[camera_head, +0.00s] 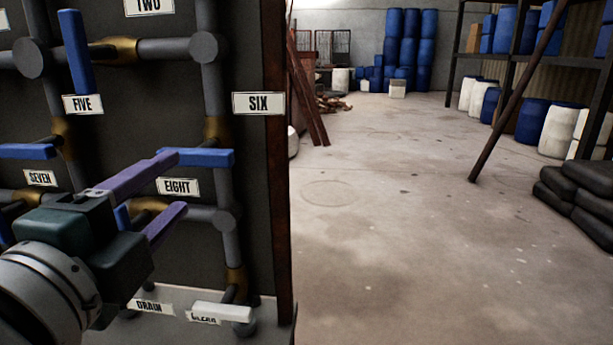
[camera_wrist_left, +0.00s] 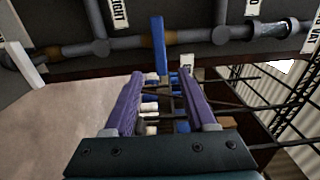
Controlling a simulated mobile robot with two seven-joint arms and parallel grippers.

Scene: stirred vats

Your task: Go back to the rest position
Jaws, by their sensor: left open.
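My left gripper (camera_head: 182,181) is open, with its two purple fingers pointing right in front of the dark valve panel (camera_head: 259,200). The blue handle by the EIGHT label (camera_head: 205,158) lies level, just past the upper fingertip in the head view. In the left wrist view, the fingers of my left gripper (camera_wrist_left: 160,74) are apart and a blue handle (camera_wrist_left: 159,45) shows beyond and between the tips. Nothing is held. I cannot tell whether a finger touches the handle. My right gripper is not in view.
The FIVE handle (camera_head: 77,50) stands near upright; the SEVEN handle (camera_head: 27,152) lies level. A white handle (camera_head: 222,311) sits low by the DRAIN label (camera_head: 151,307). Grey pipes run over the panel. Right of it the concrete floor (camera_head: 400,220) is clear, with barrels and black sacks (camera_head: 575,195) farther off.

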